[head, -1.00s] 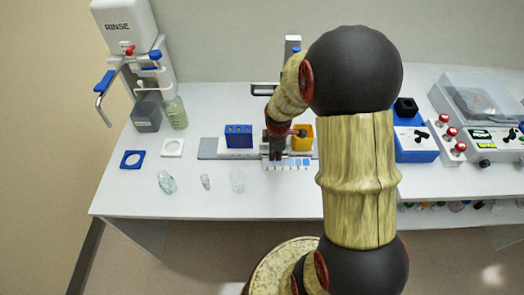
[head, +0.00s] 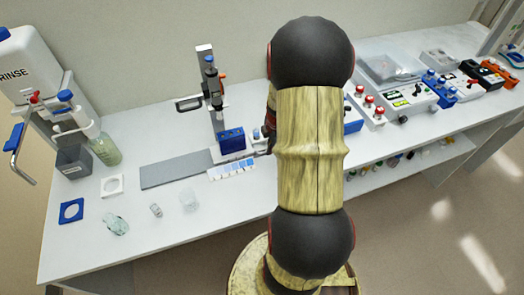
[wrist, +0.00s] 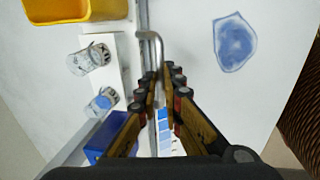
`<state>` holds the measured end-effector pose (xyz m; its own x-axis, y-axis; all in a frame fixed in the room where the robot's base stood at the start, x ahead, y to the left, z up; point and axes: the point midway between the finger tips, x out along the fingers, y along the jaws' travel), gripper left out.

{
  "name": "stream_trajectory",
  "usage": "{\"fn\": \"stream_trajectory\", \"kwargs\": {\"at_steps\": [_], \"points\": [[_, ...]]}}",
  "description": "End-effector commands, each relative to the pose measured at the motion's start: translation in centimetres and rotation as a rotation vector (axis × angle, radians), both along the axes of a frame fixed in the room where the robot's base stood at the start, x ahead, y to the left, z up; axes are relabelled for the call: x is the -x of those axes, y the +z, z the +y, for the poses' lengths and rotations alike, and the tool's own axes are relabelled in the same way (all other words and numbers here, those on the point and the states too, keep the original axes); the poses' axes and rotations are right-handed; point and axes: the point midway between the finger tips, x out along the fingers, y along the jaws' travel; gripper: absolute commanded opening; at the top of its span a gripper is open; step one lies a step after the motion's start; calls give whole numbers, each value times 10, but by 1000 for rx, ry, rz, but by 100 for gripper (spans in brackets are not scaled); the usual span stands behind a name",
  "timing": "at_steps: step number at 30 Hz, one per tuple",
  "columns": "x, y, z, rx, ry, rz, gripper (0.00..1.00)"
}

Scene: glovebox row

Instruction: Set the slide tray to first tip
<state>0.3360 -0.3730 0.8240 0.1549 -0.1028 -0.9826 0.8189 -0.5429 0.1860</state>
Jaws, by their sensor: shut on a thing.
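The slide tray (head: 216,155) is a white carriage on a grey rail (head: 176,170), with bare rail to its left. It carries a blue tip block (head: 231,140), now close below the upright pipette (head: 214,92). In the wrist view the tray (wrist: 117,72) also bears two clear cups (wrist: 92,57) and a yellow bin (wrist: 68,9); the blue block (wrist: 102,141) is partly behind a finger. My gripper (wrist: 163,78) is shut on the tray's bent metal handle (wrist: 152,38). My arm hides most of the gripper and the tray's right part in the head view.
A blue-marked scale strip (head: 232,170) lies along the rail's front. A rinse dispenser (head: 30,75) stands far left; control boxes (head: 405,100) are at right.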

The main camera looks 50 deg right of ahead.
Motion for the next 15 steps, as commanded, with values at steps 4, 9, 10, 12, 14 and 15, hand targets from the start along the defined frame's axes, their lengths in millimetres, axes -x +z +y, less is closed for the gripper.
{"fn": "stream_trajectory", "kwargs": {"at_steps": [4, 9, 10, 12, 14, 15], "points": [[4, -1, -5, -1, 0, 1, 0], [4, -1, -6, 0, 1, 1, 0], [4, -1, -6, 0, 1, 1, 0], [5, -1, -6, 2, 1, 1, 0], [5, -1, -6, 2, 0, 1, 0], [5, -1, -6, 2, 0, 1, 8]]}}
